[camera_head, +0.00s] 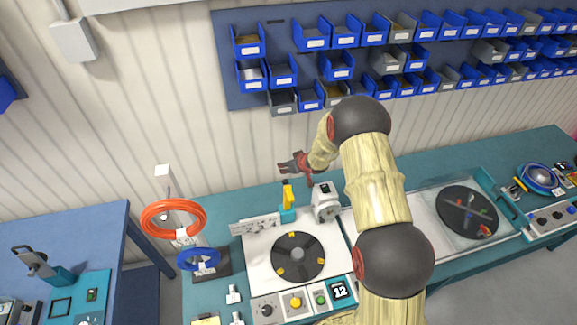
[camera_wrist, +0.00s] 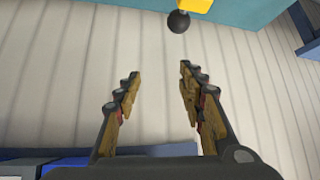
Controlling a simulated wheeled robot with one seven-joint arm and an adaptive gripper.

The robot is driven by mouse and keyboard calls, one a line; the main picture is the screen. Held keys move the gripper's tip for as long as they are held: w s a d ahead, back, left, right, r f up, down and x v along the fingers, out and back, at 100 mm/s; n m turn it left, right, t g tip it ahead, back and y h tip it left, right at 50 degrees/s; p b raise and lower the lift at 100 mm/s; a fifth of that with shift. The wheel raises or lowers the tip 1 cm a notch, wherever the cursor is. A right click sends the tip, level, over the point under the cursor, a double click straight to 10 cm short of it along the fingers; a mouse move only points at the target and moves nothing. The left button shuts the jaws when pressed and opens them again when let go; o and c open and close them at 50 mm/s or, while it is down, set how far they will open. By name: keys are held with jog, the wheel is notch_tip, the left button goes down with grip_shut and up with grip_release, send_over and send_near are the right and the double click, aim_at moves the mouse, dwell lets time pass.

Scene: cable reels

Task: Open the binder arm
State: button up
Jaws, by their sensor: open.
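What looks like the binder arm (camera_head: 288,196) is a yellow upright lever on a teal base (camera_head: 288,215), at the back edge of the white station with the black turntable (camera_head: 297,257). In the wrist view a yellow part (camera_wrist: 195,4) with a black ball knob (camera_wrist: 178,21) shows at the top edge, beyond the fingertips. My gripper (camera_head: 283,166) is above and behind the yellow lever in the head view, its fingers pointing left. In the wrist view my gripper (camera_wrist: 158,70) is open, with only the wall seen between its fingers. It is apart from the knob.
A grey-white device (camera_head: 325,202) stands right of the lever. Blue bins (camera_head: 311,36) line the wall above. A second turntable (camera_head: 467,212) is at the right. Buttons (camera_head: 295,302) line the station's front.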

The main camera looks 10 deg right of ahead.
jog(key=v, duration=1.2)
jog(key=shift+f, duration=0.1)
jog(key=shift+c, duration=0.3)
